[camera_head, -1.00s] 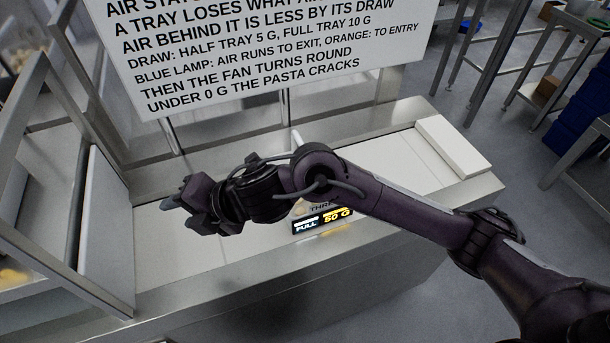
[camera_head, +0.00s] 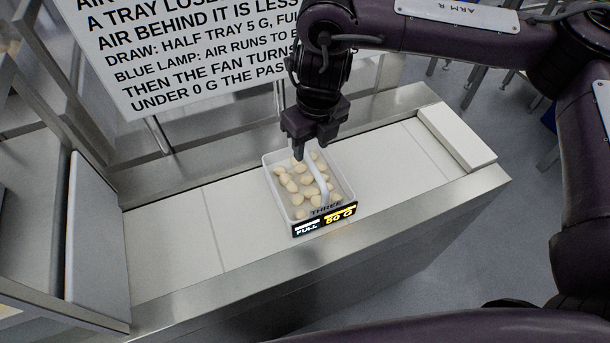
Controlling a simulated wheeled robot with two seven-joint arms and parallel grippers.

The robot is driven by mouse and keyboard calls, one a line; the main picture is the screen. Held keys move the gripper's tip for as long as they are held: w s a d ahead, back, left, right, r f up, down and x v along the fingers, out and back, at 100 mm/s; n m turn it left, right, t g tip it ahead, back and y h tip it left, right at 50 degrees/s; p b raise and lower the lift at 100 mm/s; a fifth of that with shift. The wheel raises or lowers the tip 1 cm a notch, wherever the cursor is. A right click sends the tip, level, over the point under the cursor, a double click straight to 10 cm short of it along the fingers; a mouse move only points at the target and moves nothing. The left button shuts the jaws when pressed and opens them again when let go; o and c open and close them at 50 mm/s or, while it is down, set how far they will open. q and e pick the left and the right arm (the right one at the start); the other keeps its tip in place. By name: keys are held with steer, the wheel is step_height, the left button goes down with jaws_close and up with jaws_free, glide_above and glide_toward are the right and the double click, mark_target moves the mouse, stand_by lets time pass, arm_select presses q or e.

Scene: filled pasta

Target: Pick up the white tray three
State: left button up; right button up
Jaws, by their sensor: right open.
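The white tray three (camera_head: 270,179) sits on the white belt in the middle of the head view. Several pale filled pasta pieces (camera_head: 291,186) lie in it. A white handle (camera_head: 319,179) arches over the tray. Its front label (camera_head: 325,218) reads THREE, FULL and 50 G. My right gripper (camera_head: 309,152) points down just above the tray's far part, close to the handle's far end. It is open; I cannot tell whether a finger touches the handle. My left gripper is not in view.
The belt (camera_head: 170,240) is clear left and right of the tray, between steel rails (camera_head: 420,200). A white block (camera_head: 458,138) stands at its right end. A grey upright panel (camera_head: 97,240) stands at the left. A large sign (camera_head: 200,50) hangs behind.

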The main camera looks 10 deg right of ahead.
mark_target(307, 154)
steer(key=w+f, duration=0.2)
steer(key=shift+w+a+f, duration=0.1)
steer(key=shift+f, duration=0.25)
steer(key=shift+s+f, duration=0.2)
steer(key=shift+s, duration=0.05)
steer(key=shift+s+f, duration=0.2)
steer(key=shift+w+a+f+p, duration=0.1)
steer(key=shift+w+f+p, duration=0.1)
steer(key=shift+f+p, duration=0.3)
steer(key=shift+w+f+p, duration=0.15)
steer(key=shift+f+p, duration=0.25)
steer(key=shift+f, duration=0.2)
steer(key=shift+w+f, duration=0.2)
steer(key=shift+f, duration=0.35)
steer(key=shift+w+f, duration=0.15)
steer(key=shift+f, duration=0.5)
steer(key=shift+s, duration=0.15)
steer(key=shift+c, duration=0.2)
jaws_close()
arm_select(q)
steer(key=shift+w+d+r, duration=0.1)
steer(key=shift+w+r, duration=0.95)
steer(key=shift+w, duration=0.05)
